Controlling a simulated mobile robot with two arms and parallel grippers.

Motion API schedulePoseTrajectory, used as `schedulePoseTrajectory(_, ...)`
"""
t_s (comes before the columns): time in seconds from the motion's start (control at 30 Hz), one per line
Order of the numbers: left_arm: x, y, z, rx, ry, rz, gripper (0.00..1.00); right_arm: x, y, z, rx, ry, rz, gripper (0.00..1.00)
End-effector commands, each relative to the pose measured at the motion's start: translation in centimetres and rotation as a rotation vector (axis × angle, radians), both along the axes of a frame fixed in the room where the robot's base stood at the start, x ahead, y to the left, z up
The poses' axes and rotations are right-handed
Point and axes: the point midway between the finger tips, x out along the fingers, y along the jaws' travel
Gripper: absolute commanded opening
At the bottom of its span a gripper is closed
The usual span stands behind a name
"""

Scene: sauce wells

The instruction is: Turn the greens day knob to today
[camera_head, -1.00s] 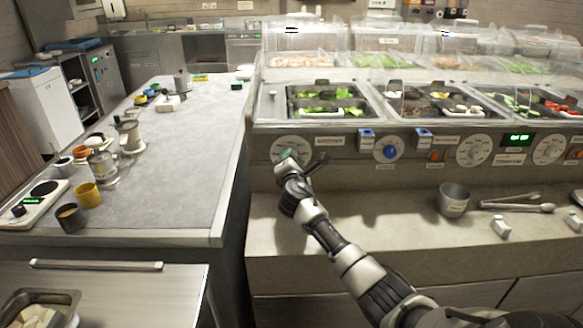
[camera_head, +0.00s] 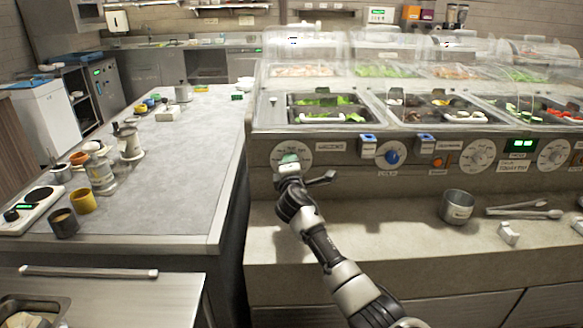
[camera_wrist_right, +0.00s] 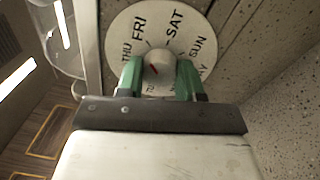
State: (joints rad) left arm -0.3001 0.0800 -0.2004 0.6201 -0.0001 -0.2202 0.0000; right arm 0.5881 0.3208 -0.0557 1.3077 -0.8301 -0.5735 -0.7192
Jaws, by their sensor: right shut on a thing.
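The greens day dial (camera_head: 304,148) is a white disc on the front panel at the left end of the salad counter. In the right wrist view the dial (camera_wrist_right: 118,36) shows THU, FRI, SAT and SUN, with its lower part hidden. Its pale round knob (camera_wrist_right: 160,62) has a short red mark, tilted; I cannot tell which day it points at. My right gripper (camera_wrist_right: 161,75) is shut on the knob, green fingers on either side. In the head view my right gripper (camera_head: 288,163) covers the dial's lower left. My left gripper is not in view.
More white dials (camera_head: 478,155) and a blue knob (camera_head: 392,157) sit along the panel. A lit green display (camera_head: 520,145) is at the right; its text is too small to read. A metal cup (camera_head: 456,206) and tongs (camera_head: 525,209) lie on the ledge below.

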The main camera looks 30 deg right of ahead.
Motion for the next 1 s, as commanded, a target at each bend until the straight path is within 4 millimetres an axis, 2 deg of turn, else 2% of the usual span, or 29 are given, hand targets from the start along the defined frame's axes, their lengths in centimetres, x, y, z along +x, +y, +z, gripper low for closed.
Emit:
schedulePoseTrajectory(0.23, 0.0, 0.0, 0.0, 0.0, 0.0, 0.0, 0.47, 0.0, 0.0, 0.0, 0.001, 0.001, 0.0, 0.13)
schedulePoseTrajectory(0.27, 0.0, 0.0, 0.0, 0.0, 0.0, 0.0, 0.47, 0.0, 0.0, 0.0, -0.001, 0.001, 0.0, 0.4)
schedulePoseTrajectory(0.4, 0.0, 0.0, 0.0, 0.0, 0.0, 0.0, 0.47, 0.0, 0.0, 0.0, -0.001, 0.001, 0.0, 0.61)
schedulePoseTrajectory(0.77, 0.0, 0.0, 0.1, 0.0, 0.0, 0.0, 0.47, -0.4, 0.3, -0.1, -0.002, 0.001, 0.001, 0.62)
schedulePoseTrajectory(0.87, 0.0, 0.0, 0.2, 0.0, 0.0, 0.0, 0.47, -1.3, 0.9, -0.1, -0.002, 0.002, 0.001, 0.62)
schedulePoseTrajectory(1.0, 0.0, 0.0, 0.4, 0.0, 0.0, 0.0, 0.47, -3.6, 2.2, -0.3, -0.002, 0.002, 0.003, 0.62)
